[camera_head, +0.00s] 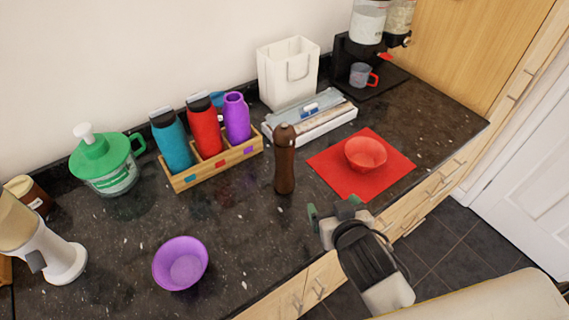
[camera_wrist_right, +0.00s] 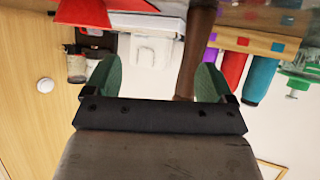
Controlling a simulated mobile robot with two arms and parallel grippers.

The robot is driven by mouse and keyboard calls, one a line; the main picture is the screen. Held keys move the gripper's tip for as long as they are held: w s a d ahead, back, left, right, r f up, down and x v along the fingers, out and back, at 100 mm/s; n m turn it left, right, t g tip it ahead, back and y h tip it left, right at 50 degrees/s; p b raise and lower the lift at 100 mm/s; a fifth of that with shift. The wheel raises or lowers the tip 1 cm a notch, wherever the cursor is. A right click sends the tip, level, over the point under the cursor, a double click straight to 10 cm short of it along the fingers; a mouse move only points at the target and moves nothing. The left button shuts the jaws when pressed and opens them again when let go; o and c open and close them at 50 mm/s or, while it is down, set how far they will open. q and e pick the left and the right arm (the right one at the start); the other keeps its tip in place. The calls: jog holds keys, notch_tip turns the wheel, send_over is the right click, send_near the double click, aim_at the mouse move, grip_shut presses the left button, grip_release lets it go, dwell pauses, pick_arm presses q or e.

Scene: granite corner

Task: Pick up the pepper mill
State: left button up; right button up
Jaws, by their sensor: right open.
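The pepper mill (camera_head: 284,160) is tall, dark brown and upright on the black granite counter, in the middle of the head view. My right gripper (camera_head: 333,208) is open and empty, to the right of the mill and nearer the counter's front edge, apart from it. In the right wrist view, which looks upside down, the mill (camera_wrist_right: 194,50) shows beyond the green fingers (camera_wrist_right: 153,84), closer to the right-hand finger. My left gripper is not in view.
A red bowl (camera_head: 366,153) on a red mat (camera_head: 328,166) is right of the mill. A wooden rack (camera_head: 216,166) with bottles stands behind-left. A white tray (camera_head: 330,124) lies behind. A purple bowl (camera_head: 180,263) is front-left. Counter between mill and purple bowl is clear.

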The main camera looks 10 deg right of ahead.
aim_at(289, 145)
jog(key=w+a+r+t+y, duration=0.1)
jog(key=w+a+r, duration=0.1)
jog(key=w, duration=0.1)
jog(key=w+a+r+n+t+y+p, duration=0.1)
jog(key=w+a+r+t, duration=0.1)
jog(key=w+r, duration=0.1)
jog(key=w+a+r+t+y, duration=0.1)
jog(key=w+a+r+t, duration=0.1)
jog(key=w, duration=0.2)
jog(key=shift+w+a+r+n+p, duration=0.15)
jog(key=shift+a+n+p, duration=0.05)
jog(key=shift+n+p, duration=0.2)
jog(key=w, duration=0.1)
jog(key=w+p, duration=0.1)
jog(key=w, duration=0.1)
jog(key=w+p, duration=0.1)
jog(key=shift+w+a+r, duration=0.3)
jog(key=shift+a, duration=0.05)
jog(key=shift+w+f, duration=0.2)
jog(key=shift+w, duration=0.2)
jog(key=shift+s, duration=0.1)
jog(key=shift+c, duration=0.3)
jog(key=shift+c, duration=1.1)
jog(key=shift+r, duration=0.1)
jog(key=c, duration=1.1)
jog(key=shift+c, duration=0.2)
